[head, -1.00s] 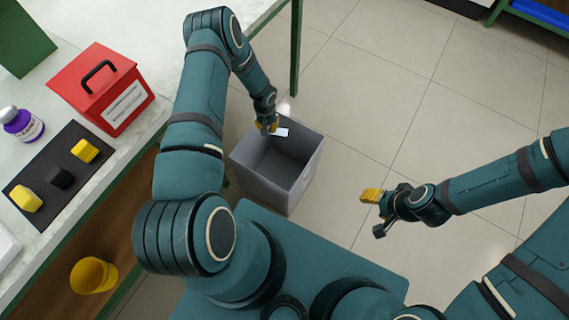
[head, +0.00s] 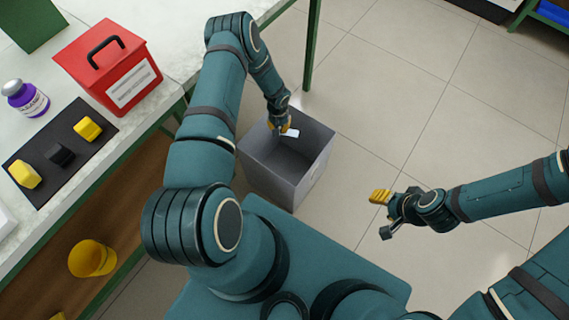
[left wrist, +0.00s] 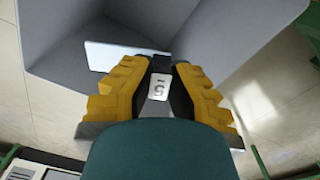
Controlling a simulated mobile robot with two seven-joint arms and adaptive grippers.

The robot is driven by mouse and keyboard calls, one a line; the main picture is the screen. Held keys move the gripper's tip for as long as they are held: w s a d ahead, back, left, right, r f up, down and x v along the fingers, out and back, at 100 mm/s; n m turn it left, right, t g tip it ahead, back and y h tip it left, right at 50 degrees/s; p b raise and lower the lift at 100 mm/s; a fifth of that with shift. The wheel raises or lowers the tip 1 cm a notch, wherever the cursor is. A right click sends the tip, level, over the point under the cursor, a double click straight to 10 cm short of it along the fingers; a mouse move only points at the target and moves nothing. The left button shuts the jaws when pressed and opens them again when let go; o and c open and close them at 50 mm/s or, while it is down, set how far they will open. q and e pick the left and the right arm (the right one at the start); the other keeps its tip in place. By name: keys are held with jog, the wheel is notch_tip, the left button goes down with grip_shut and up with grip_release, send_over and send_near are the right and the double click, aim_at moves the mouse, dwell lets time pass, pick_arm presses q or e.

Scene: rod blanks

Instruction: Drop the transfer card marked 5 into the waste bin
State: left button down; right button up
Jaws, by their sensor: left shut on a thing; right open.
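The transfer card is a small white plate (head: 291,133) at my left gripper's fingertips in the head view. In the left wrist view the white plate (left wrist: 126,56) sticks out past the fingers, and a small tab marked 5 (left wrist: 159,88) shows between them. My left gripper (head: 286,128) has yellow fingers and is shut on the card. The waste bin (head: 270,175) is a grey open-topped box on the floor. The gripper and card are over its opening, near the far rim. Its grey walls (left wrist: 230,35) also show in the left wrist view. My right gripper (head: 384,213) is open and empty, right of the bin.
A bench (head: 180,40) on the left holds a red box (head: 108,68), a purple bottle (head: 26,98) and a dark mat (head: 40,185) with yellow and black pieces. A yellow cup (head: 92,259) sits on the lower shelf. The floor to the right is clear.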

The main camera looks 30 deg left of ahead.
pick_arm(q)
jog(key=c, duration=1)
grip_release()
jog(key=shift+r, duration=0.1)
notch_tip(320, 180, up, 12)
jog(key=shift+a+f, duration=0.1)
